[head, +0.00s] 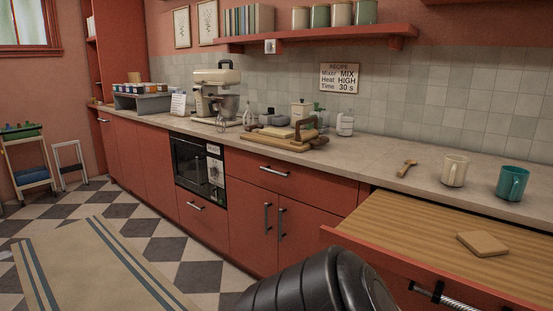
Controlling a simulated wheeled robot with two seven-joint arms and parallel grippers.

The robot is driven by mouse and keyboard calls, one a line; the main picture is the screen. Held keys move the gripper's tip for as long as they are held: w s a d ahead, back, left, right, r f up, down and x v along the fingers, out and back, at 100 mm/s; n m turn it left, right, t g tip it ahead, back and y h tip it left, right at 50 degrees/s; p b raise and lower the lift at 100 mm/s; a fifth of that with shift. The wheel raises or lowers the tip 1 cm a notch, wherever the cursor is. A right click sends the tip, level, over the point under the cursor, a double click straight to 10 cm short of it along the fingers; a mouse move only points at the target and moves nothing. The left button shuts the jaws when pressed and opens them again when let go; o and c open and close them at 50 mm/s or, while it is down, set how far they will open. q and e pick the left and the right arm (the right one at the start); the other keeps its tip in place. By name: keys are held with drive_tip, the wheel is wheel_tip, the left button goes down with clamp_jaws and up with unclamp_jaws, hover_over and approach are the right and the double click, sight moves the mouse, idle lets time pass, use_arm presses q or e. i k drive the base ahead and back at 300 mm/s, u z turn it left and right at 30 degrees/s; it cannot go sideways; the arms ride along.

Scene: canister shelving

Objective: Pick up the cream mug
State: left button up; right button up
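The cream mug (453,171) stands upright on the pale countertop (370,160) at the right, close to the counter's front edge. Its handle faces toward the lower left. A teal mug (511,183) stands to its right, with a gap between them. Nothing touches the cream mug. Neither of my grippers shows in the head view, so their state is hidden.
A pulled-out drawer (400,222) with a wooden surface sticks out below the mugs; a tan square block (482,243) lies on it. Wooden boards (270,140) and a stand mixer (217,90) are further left. A wall shelf (320,35) hangs above.

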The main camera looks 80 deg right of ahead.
sight(455, 168)
drive_tip(key=z, duration=3.95)
drive_tip(key=k, duration=0.25)
drive_tip(key=u, duration=0.25)
